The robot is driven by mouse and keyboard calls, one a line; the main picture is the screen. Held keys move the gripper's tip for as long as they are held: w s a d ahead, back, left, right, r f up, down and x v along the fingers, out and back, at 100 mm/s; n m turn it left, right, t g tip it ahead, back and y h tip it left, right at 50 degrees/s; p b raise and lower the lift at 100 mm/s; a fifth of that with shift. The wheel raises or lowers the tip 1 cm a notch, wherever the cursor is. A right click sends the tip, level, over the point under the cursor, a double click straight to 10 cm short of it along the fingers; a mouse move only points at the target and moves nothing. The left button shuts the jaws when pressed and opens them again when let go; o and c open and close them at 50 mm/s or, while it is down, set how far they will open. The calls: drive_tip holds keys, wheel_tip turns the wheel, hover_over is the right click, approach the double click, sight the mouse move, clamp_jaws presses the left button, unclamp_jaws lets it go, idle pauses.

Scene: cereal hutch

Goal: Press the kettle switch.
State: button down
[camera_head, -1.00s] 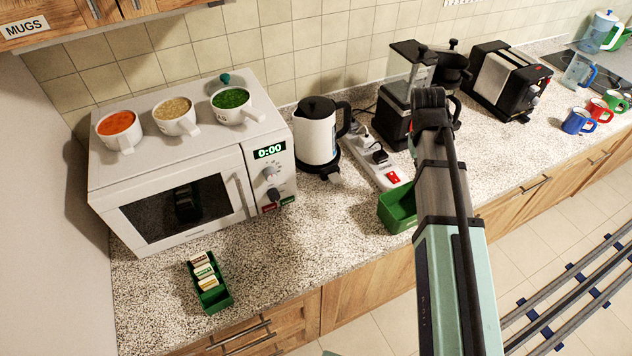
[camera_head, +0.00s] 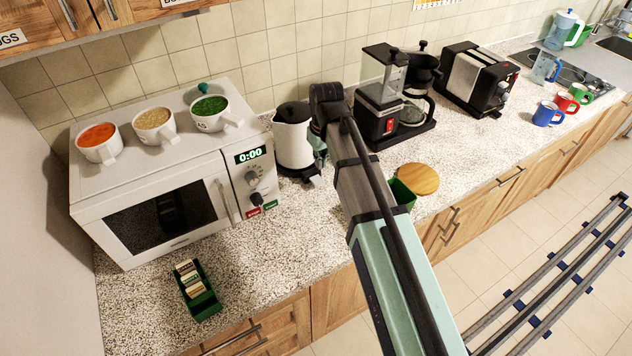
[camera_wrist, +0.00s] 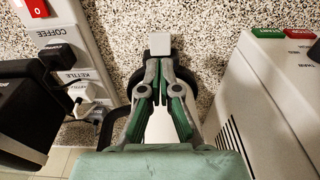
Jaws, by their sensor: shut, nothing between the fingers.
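The kettle (camera_head: 293,138) is white with a black lid and stands upright on its base, just right of the microwave. A small dark lever, seemingly its switch (camera_head: 313,171), sticks out low at its front. In the wrist view a pale grey square tab, seemingly the switch's end (camera_wrist: 160,43), shows just beyond my fingertips. My gripper (camera_wrist: 161,66) is shut and empty, pointing at that tab over the kettle's white body (camera_wrist: 160,126). I cannot tell whether the fingertips touch the tab. In the head view my wrist hides the kettle's handle side and most of the gripper.
The microwave (camera_head: 150,190) stands close on the left, with bowls on top. A power strip (camera_wrist: 80,60) with a red switch and plugs lies opposite. The coffee maker (camera_head: 385,110) stands right of my wrist. A green box (camera_head: 402,194) and round wooden board (camera_head: 418,178) lie near the front edge.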

sight(320, 183)
drive_tip(key=shift+f, duration=0.1)
drive_tip(key=shift+w+a+f+b, duration=0.1)
drive_tip(key=shift+w+f+b, duration=0.05)
drive_tip(key=shift+f+b, duration=1.35)
drive_tip(key=shift+w+a+f+b, duration=0.1)
drive_tip(key=shift+f+b, duration=0.85)
drive_tip(key=shift+f, duration=0.95)
drive_tip(key=shift+f+b, duration=0.35)
drive_tip(key=shift+f, duration=0.55)
drive_tip(key=shift+s+d+r, duration=0.15)
drive_tip(key=shift+s+r, duration=0.05)
drive_tip(key=shift+r, duration=0.05)
drive_tip(key=shift+s+d+r+p, duration=0.25)
drive_tip(key=shift+s+d+p, duration=0.15)
drive_tip(key=shift+s, duration=0.15)
drive_tip(key=shift+s+d+r+p, duration=0.2)
drive_tip(key=shift+s+d+p, duration=0.2)
drive_tip(key=shift+s, duration=0.15)
wheel_tip(320, 183, up, 12)
drive_tip(key=shift+s+d, duration=0.3)
drive_tip(key=shift+s, duration=0.1)
